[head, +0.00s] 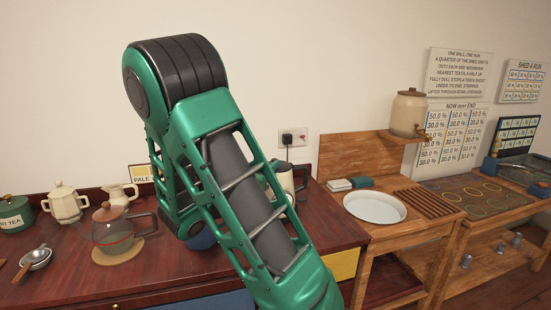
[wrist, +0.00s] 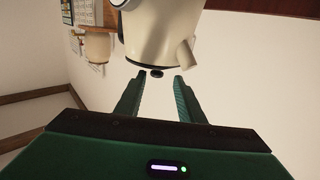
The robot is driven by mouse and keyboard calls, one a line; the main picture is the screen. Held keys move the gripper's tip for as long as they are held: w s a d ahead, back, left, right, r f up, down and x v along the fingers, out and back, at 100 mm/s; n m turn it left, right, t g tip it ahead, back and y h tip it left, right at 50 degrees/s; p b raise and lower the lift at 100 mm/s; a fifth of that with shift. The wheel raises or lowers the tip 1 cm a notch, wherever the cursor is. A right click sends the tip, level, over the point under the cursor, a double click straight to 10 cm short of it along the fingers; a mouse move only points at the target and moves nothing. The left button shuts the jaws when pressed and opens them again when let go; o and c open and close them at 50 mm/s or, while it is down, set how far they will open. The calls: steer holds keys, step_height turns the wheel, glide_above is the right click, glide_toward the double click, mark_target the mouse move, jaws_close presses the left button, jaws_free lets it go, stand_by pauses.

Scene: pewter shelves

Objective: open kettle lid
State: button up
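The kettle (head: 286,183) is cream with a dark handle and stands at the back of the dark red counter, partly hidden behind my arm. In the wrist view the kettle (wrist: 160,32) appears upside down, with its short spout toward the right. Its lid carries a small black knob (wrist: 157,73). My gripper (wrist: 160,79) is open, with one finger on each side of the knob's place in the picture. Contact with the knob cannot be told. The lid looks closed. My gripper is hidden behind my arm in the head view.
A glass teapot (head: 112,236), a cream teapot (head: 63,203), a cream jug (head: 118,194) and a green tin (head: 14,214) stand on the counter's left part. A wall socket (head: 293,137) is behind the kettle. A wooden unit with a white basin (head: 375,207) is at right.

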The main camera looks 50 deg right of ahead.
steer(key=x, duration=0.8)
steer(key=shift+s+d, duration=0.2)
steer(key=shift+d, duration=0.1)
steer(key=shift+c, duration=0.7)
jaws_close()
